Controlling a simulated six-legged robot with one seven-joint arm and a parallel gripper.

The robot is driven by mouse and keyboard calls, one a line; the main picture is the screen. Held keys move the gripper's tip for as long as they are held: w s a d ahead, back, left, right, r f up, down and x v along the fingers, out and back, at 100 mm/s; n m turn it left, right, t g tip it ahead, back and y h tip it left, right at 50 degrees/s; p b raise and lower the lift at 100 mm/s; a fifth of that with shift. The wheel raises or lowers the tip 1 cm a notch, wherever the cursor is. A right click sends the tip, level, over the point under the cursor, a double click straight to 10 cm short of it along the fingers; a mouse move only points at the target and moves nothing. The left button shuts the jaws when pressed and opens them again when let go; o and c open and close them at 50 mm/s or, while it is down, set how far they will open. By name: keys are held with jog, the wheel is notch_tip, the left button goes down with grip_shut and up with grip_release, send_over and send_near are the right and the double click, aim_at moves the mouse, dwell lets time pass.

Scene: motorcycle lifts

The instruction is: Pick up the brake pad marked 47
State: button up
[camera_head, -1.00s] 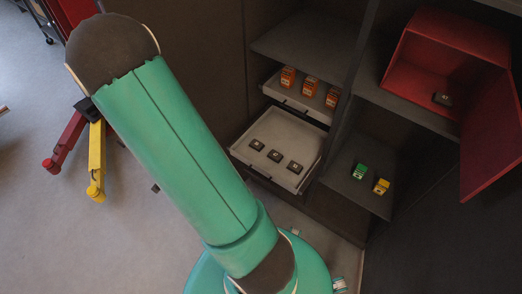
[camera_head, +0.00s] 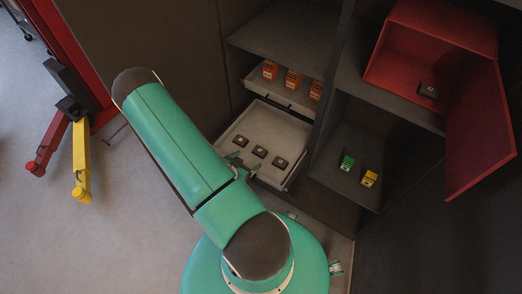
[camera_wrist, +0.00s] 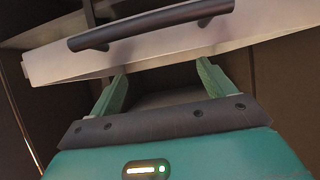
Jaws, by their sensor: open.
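A small dark brake pad (camera_head: 428,90) with a pale mark that looks like 47 lies in the open red box on the upper right shelf. Three similar dark pads (camera_head: 259,151) lie in a row in the pulled-out lower tray drawer (camera_head: 270,122); their marks are too small to read. My gripper (camera_head: 243,168) is at the front left of that drawer, partly hidden by my arm. In the wrist view my gripper (camera_wrist: 161,70) is open and empty, with its green fingers just below a pale drawer front (camera_wrist: 150,50) that has a dark bar handle (camera_wrist: 150,24).
Orange boxes (camera_head: 292,80) stand in the upper drawer. A green box (camera_head: 347,163) and a yellow box (camera_head: 369,178) sit on the lower right shelf. The red box's door (camera_head: 480,135) hangs open. A red lift post (camera_head: 75,50) stands at left, with clear floor (camera_head: 120,240) in front.

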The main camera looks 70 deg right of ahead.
aim_at(260, 150)
jog(key=x, duration=0.9)
jog(key=shift+w, duration=0.1)
jog(key=c, duration=1.1)
jog(key=shift+c, duration=0.2)
jog(key=shift+d+r, duration=0.1)
jog(key=shift+r, duration=0.05)
